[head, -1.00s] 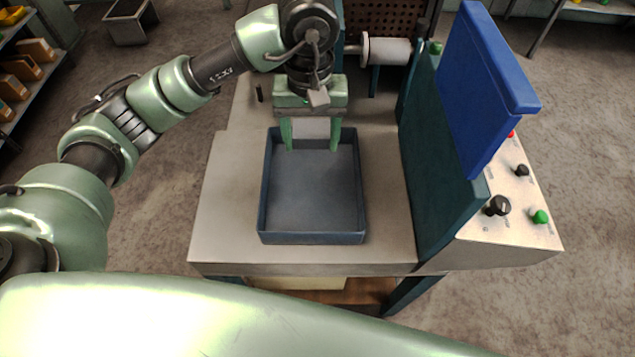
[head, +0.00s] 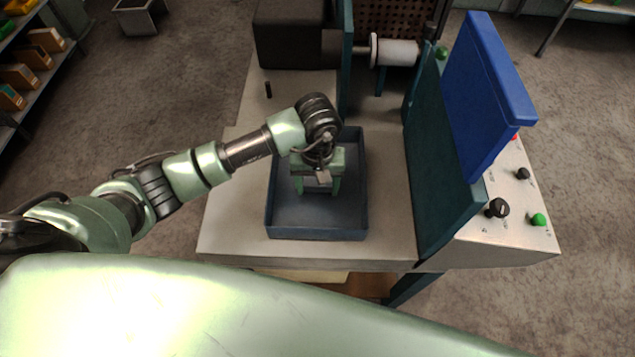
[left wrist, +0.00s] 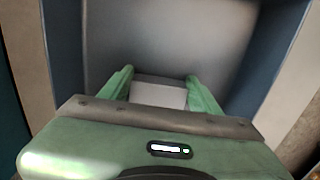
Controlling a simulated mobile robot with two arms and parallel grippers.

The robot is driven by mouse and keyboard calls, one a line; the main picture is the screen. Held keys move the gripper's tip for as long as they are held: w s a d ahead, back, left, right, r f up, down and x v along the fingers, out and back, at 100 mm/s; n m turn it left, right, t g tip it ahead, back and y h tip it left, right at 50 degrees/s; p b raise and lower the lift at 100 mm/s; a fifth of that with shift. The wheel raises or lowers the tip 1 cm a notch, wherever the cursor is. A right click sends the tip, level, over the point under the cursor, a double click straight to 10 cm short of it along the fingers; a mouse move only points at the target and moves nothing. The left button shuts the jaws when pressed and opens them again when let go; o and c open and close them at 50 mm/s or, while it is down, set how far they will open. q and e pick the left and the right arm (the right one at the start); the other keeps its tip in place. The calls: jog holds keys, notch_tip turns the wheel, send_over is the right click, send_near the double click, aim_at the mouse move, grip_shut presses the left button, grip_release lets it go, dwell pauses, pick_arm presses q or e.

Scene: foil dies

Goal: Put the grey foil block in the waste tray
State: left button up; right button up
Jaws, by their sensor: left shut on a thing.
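The waste tray (head: 317,233) is a dark blue, shallow open box on the light bench; its wall and floor also fill much of the left wrist view (left wrist: 262,65). My left gripper (head: 318,191) is over the inside of the tray, pointing down, with its green fingers within the tray's outline. In the left wrist view it (left wrist: 159,76) is shut on the light grey foil block (left wrist: 158,94), which sits between the two fingers. I cannot tell whether the block touches the tray floor. My right gripper is not in view.
A teal upright panel (head: 440,165) with a blue plate (head: 487,90) stands right of the tray. A control face with knobs (head: 498,207) lies beyond it. A dark box (head: 293,35) and a white roller (head: 397,53) are at the back. Bench left of the tray is clear.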

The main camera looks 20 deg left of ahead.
pick_arm(q)
jog(key=shift+f, duration=0.1)
jog(key=shift+f, duration=0.1)
jog(key=o, duration=1.3)
